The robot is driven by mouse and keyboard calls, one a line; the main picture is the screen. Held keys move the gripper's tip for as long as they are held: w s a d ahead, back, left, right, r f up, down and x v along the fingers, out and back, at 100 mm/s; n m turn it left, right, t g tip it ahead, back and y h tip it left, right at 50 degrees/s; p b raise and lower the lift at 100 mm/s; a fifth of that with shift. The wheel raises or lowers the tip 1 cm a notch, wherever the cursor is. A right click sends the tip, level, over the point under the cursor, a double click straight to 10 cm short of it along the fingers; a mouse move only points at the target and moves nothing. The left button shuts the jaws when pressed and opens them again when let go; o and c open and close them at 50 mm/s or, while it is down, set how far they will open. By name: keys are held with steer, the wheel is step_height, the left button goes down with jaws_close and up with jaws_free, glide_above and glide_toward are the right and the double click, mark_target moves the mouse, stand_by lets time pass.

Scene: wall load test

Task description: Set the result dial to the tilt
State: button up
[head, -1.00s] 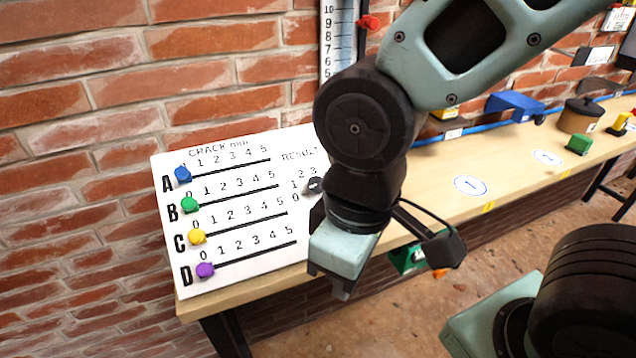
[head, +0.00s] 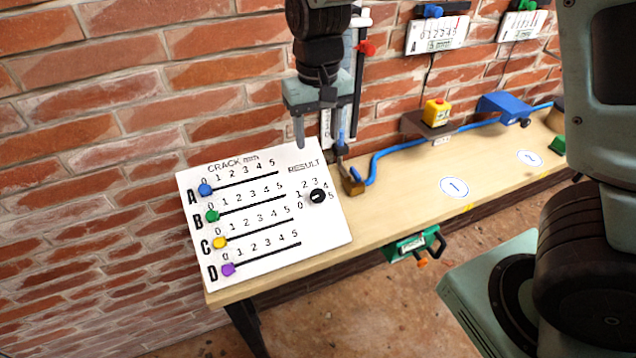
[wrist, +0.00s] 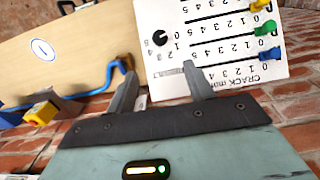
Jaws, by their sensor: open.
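The result dial (head: 317,196) is a round black knob with a pale mark, at the right of the white crack board (head: 330,236). Numbers 0 to 5 run around it; I cannot tell exactly which one the mark points to. In the wrist view the dial (wrist: 160,38) lies just beyond my fingertips. My gripper (head: 320,143) is open and empty, pointing down above the board's upper right corner, apart from the dial. In the wrist view my gripper (wrist: 157,75) shows both fingers spread. No clear tilt reading shows.
Blue, green, yellow and purple (head: 228,270) sliders sit at the left ends of rows A to D. A scale with a red slider (head: 366,47) stands behind my gripper, partly hidden. A blue cable runs along the bench (head: 400,205), which is clear around the circle marked 1.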

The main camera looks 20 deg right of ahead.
mark_target(318, 193)
step_height(318, 193, down, 16)
steer(key=shift+f+p, duration=0.1)
steer(key=shift+p, duration=0.85)
steer(key=shift+c, duration=0.3)
steer(key=c, duration=0.9)
